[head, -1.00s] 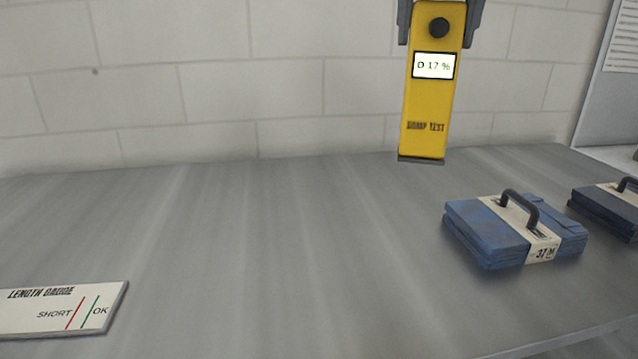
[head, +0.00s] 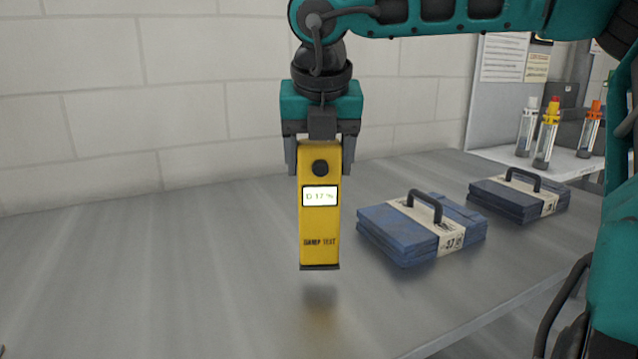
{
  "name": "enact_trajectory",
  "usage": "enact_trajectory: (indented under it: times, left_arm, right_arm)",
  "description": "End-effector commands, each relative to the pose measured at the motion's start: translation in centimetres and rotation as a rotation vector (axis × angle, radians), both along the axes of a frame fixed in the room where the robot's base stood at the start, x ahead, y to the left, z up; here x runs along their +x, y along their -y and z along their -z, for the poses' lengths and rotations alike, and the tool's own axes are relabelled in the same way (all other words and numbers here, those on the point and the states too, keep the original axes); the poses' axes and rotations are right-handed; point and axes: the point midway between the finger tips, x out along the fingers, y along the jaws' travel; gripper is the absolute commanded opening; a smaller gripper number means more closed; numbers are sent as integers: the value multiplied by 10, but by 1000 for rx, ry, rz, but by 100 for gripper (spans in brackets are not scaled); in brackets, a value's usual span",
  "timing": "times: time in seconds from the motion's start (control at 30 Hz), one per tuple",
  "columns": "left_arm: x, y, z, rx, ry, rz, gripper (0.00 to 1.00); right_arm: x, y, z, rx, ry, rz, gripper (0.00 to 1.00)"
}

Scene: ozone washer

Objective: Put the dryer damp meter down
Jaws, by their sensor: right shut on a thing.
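The dryer damp meter (head: 319,225) is a tall yellow block with a dark round knob, a lit display reading about 17 % and a black base. My right gripper (head: 320,160) points down and is shut on the meter's upper end. It holds the meter upright above the grey table (head: 180,290). A dark shadow lies on the table below its base, with a gap between. My left gripper is out of view.
A blue folded bundle with a black handle (head: 420,230) lies just right of the meter. A darker bundle (head: 518,196) lies behind it. Several capped tubes (head: 546,134) stand at the back right. The table left of the meter is clear.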

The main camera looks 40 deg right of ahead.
Motion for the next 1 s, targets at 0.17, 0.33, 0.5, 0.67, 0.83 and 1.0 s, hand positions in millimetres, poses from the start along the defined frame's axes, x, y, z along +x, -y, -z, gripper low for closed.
enact_trajectory:
  times: [0.17, 0.33, 0.5, 0.67, 0.83, 1.0]
  left_arm:
    - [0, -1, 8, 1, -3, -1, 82]
    - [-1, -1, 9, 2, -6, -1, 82]
    - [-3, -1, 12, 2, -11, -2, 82]
    - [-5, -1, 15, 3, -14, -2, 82]
    - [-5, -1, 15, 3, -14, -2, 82]
    - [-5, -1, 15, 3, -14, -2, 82]
  right_arm:
    - [0, 0, 30, 2, -3, -1, 0]
    - [0, 0, 34, 1, 1, 0, 0]
    - [0, 0, 35, 1, 1, 0, 0]
    - [0, 0, 37, 1, -1, 0, 73]
    - [0, 0, 37, 1, -2, 0, 89]
    - [0, 0, 37, 1, -2, 0, 94]
